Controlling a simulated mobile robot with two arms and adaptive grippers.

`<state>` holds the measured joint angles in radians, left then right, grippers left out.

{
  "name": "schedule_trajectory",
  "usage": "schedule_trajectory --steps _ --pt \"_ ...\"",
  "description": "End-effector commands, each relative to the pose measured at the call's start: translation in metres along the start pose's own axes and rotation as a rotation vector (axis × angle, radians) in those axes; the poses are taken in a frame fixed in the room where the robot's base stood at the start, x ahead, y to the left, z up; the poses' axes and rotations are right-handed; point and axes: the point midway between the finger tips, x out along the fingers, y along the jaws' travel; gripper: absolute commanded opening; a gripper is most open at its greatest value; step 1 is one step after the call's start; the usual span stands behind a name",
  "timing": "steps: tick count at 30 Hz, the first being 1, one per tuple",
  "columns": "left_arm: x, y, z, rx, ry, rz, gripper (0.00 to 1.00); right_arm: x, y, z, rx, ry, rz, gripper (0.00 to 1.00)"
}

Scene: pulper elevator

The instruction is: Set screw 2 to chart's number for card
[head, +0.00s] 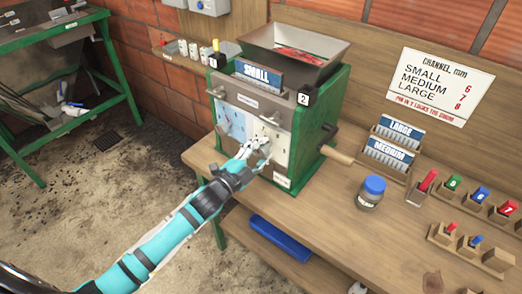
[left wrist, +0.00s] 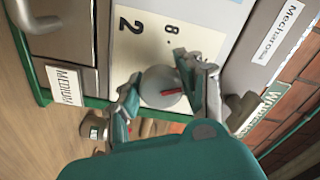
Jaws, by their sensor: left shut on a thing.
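The green machine (head: 333,105) stands on the bench with a blue SMALL card (head: 259,75) in its top slot. The chart (head: 438,86) on the back board reads SMALL 6, MEDIUM 7, LARGE 8. My left gripper (head: 260,146) is at the white right-hand front panel. In the left wrist view its fingers (left wrist: 165,92) are shut around the round grey knob of screw 2 (left wrist: 155,84), which has a red pointer mark. The numeral 2 and a figure 8 show beside it; the other scale figures are hidden.
LARGE (head: 400,130) and MEDIUM (head: 388,152) cards stand in racks right of the machine. A wooden-handled crank (head: 337,154) sticks out there. A blue-lidded jar (head: 371,190) and trays of coloured pegs (head: 470,245) stand farther right. The front bench top is mostly clear.

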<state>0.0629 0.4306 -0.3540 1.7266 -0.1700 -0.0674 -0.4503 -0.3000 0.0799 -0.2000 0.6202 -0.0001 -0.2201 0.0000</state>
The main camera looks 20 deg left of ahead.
Motion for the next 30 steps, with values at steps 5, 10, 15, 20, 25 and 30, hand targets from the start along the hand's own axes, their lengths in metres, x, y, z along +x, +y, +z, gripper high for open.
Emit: schedule_trajectory --steps 5,10,15,20,25,30 --pt "0.0 0.001 0.001 0.001 -0.002 0.001 0.05 0.0 0.0 0.0 0.0 0.0 0.0 0.4" --pt "0.0 0.001 0.001 0.002 -0.002 0.001 0.54 0.0 0.0 0.0 0.0 0.0 0.0 0.4" --pt "0.0 0.0 0.001 0.002 -0.001 0.001 0.62 0.0 0.0 0.0 0.0 0.0 0.0 0.4" --pt "-0.001 0.001 0.0 0.002 -0.001 0.001 0.62 0.0 0.002 0.001 -0.001 -0.001 0.003 0.4" --pt "-0.017 0.002 0.001 0.002 -0.002 0.004 0.62 0.0 0.002 0.0 -0.001 0.0 0.002 0.4" --pt "-0.052 0.002 0.001 0.003 -0.002 0.004 0.62 0.0 0.001 0.0 0.0 0.0 0.001 0.4"
